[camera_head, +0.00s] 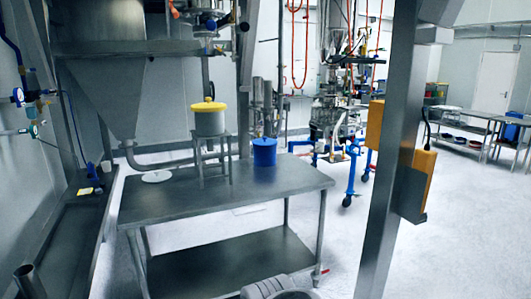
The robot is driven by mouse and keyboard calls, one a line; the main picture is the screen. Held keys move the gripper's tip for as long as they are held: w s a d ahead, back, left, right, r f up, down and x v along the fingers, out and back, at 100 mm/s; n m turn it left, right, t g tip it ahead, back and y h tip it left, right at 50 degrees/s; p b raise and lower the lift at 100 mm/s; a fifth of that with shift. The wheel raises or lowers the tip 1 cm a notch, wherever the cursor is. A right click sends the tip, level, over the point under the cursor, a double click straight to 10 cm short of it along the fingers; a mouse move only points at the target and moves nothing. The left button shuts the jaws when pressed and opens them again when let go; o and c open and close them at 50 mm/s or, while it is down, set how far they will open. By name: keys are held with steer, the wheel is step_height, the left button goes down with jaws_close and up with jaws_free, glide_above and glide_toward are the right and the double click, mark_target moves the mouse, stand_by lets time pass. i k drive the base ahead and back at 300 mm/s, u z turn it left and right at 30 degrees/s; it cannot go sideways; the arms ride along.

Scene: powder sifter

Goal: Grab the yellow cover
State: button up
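The yellow cover (208,105) is a round lid with a small knob on top. My gripper's fingers do not show. A grey rounded part at the bottom edge of the picture looks like part of my own body, well in front of the table and apart from the cover.
A blue container (264,152) stands right of the stand, and a white disc (157,176) lies to its left. A large hopper (100,85) hangs behind left. A steel post (391,150) rises at the right foreground. Floor is open between table and post.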

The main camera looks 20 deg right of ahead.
mark_target(208, 106)
steer(key=z, duration=0.35)
steer(key=i, duration=2.8)
steer(key=u, duration=1.9)
